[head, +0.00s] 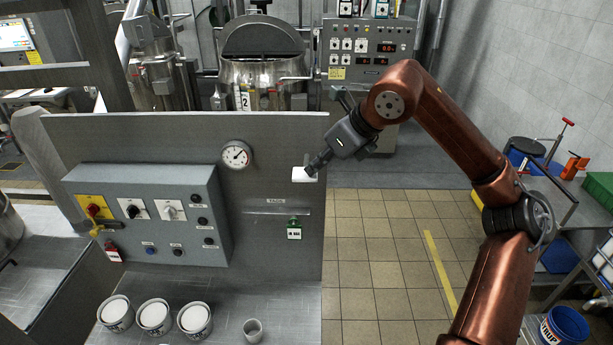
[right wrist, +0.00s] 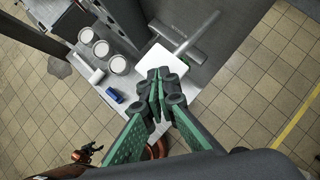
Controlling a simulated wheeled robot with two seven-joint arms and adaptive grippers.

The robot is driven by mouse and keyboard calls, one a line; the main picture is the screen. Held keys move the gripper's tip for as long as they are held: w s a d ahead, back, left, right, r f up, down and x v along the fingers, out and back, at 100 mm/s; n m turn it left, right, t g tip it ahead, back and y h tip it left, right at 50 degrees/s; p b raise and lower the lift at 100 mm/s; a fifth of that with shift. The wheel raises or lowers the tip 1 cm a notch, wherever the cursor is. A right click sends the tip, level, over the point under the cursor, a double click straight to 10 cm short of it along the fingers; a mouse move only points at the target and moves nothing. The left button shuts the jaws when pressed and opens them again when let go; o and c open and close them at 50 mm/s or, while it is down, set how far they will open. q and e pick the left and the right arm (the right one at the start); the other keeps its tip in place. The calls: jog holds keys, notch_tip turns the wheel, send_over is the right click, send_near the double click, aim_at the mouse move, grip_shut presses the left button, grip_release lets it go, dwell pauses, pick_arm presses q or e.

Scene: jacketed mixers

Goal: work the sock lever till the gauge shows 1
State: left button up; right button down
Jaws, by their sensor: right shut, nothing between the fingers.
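The round gauge (head: 236,155) with a white face and dark needle sits on the upper part of the grey panel; its numbers are too small to read. A white block or plate (head: 303,175) is at the panel's right edge, and it also shows in the right wrist view (right wrist: 160,60). I cannot tell whether it belongs to the sock lever, and no lever is clearly labelled. My right gripper (head: 313,167) is shut and empty, its tips at or just before the white piece; contact is unclear.
A grey control box (head: 150,210) with knobs is left of a thin rail (head: 277,212) and a green tagged item (head: 294,228). Three white-topped cans (head: 154,316) and a grey cup (head: 253,329) stand below. Open tiled floor (head: 380,255) is to the right.

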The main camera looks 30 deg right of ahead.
aim_at(314, 180)
jog(key=shift+w+f, duration=0.25)
jog(key=shift+w, duration=0.45)
jog(key=shift+s, duration=0.15)
jog(key=shift+s+f+b, duration=0.25)
jog(key=shift+s+b, duration=0.1)
jog(key=shift+s, duration=0.1)
jog(key=f+b, duration=0.2)
jog(key=f, duration=0.1)
jog(key=shift+w+f, duration=0.15)
jog(key=shift+w, duration=0.25)
jog(key=shift+s+f+b, duration=0.1)
jog(key=shift+f+b, duration=0.15)
jog(key=shift+b, duration=0.1)
jog(key=shift+s, duration=0.1)
pick_arm(q)
jog(key=f, duration=0.3)
jog(key=shift+s+a+f, duration=0.1)
jog(key=shift+s+f, duration=0.05)
jog(key=shift+s, duration=0.15)
jog(key=shift+w, duration=0.1)
pick_arm(e)
jog(key=shift+r, duration=0.1)
